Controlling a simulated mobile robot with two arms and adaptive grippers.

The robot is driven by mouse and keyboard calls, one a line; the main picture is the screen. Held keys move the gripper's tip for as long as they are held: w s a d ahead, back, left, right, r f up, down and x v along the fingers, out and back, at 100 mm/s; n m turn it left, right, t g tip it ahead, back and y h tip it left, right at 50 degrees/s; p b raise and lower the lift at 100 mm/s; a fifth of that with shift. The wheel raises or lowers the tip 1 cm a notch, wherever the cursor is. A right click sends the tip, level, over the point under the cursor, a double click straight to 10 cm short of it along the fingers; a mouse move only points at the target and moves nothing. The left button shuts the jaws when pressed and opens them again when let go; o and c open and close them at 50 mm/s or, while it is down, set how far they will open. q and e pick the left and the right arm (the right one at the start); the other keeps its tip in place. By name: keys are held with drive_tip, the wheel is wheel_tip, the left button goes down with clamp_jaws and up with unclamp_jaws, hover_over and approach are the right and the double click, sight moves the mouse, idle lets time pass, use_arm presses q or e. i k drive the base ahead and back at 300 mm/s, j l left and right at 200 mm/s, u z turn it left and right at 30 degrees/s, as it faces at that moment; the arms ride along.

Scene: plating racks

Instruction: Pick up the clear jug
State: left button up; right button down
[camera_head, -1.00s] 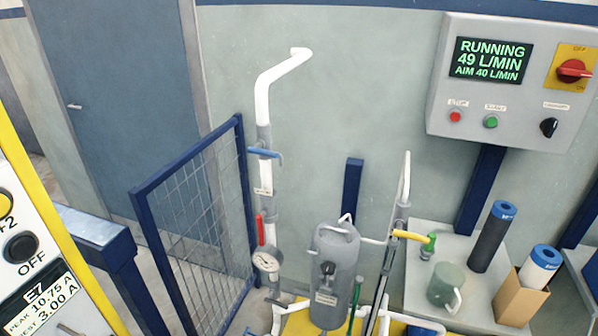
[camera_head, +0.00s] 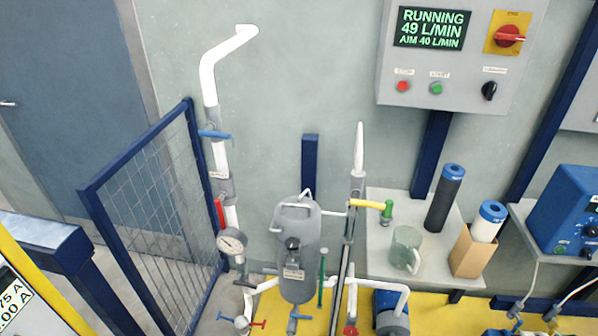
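The clear jug (camera_head: 405,250) is a translucent greenish mug shape with a handle toward its lower right. It stands upright on a light grey shelf (camera_head: 440,272), right of the grey filter housing and below the control box. A yellow spout with a green tap is just above and left of it. Neither of my grippers shows in the head view.
A dark cylinder (camera_head: 445,199) and a white cartridge in a cardboard box (camera_head: 472,252) stand right of the jug. The grey housing (camera_head: 297,250), white pipes and gauge (camera_head: 231,241) are left. A blue mesh gate (camera_head: 155,220) is farther left. A control box (camera_head: 455,55) hangs above.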

sight(406, 241)
drive_tip(key=z, duration=1.25)
